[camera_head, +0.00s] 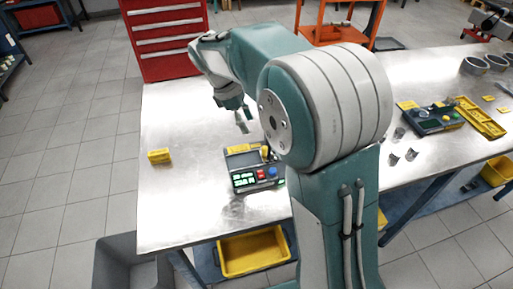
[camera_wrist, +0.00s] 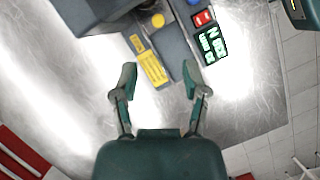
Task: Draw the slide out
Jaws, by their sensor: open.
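A dark grey device (camera_head: 231,163) with green-lit displays, a red button and a blue button lies on the metal bench. A yellow knob (camera_head: 265,152) stands up on it and also shows in the wrist view (camera_wrist: 158,20). A yellow label plate (camera_wrist: 152,68) lies along one edge of the device. I cannot make out for certain which part is the slide. My gripper (camera_head: 243,121) hangs above and behind the device, pointing down. In the wrist view my gripper (camera_wrist: 160,78) is open and empty, its two fingertips apart on either side of the label plate. My arm hides part of the bench.
A yellow block (camera_head: 159,156) lies on the bench at left. A second device (camera_head: 432,117), a yellow tray (camera_head: 481,117) and metal rings stand on the bench at right. A red drawer cabinet (camera_head: 168,40) is behind. The bench's left part is mostly clear.

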